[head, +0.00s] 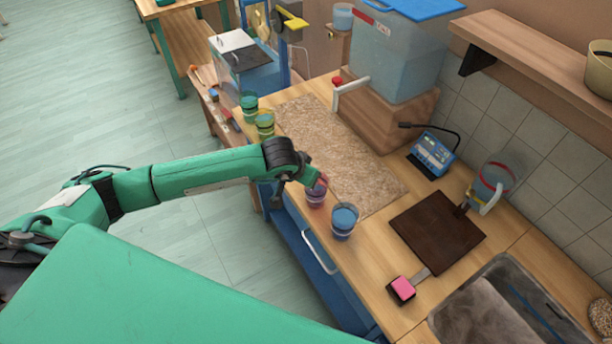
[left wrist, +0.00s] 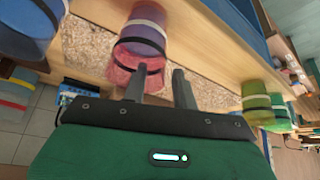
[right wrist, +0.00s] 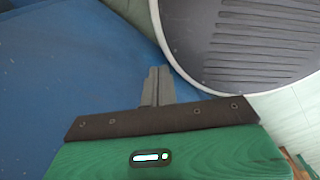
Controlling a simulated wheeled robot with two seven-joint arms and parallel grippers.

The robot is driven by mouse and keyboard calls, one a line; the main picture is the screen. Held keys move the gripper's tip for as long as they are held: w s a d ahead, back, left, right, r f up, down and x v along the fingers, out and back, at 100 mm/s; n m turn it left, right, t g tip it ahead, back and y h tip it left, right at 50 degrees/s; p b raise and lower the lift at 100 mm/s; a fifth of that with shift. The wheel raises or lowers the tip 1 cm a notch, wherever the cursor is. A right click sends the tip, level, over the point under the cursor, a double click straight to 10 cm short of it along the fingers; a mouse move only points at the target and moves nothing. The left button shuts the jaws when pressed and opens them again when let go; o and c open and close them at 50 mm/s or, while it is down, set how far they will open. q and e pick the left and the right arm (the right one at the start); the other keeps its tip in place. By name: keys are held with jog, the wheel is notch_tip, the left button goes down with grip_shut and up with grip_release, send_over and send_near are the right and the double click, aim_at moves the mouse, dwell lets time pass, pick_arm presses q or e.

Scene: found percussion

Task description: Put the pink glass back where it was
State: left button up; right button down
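The pink glass (head: 315,196) stands on the wooden worktop near its front edge, with a dark band around it and a pinkish-purple lower part. It also shows in the left wrist view (left wrist: 138,66), just beyond my left gripper's fingers. My left gripper (left wrist: 160,85) is open, its two fingers apart; one finger overlaps the glass in that view, and I cannot tell whether they touch. In the head view the wrist partly covers the gripper. My right gripper (right wrist: 157,85) is shut and empty, above a blue surface, and is not in the head view.
A blue glass (head: 344,220) stands close right of the pink one. Yellow-green (head: 264,125) and green (head: 249,105) glasses stand further left. A speckled mat (head: 345,150) lies behind. A dark board (head: 438,232), pink-ended tool (head: 402,289) and sink (head: 480,315) are right.

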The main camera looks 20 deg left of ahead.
pick_arm(q)
jog(key=shift+r, duration=0.15)
jog(key=shift+s+r, duration=0.1)
jog(key=shift+r, duration=0.05)
jog(key=b+v, duration=0.3)
jog(key=v, duration=0.8)
jog(key=shift+r, duration=0.25)
jog(key=shift+s, duration=0.15)
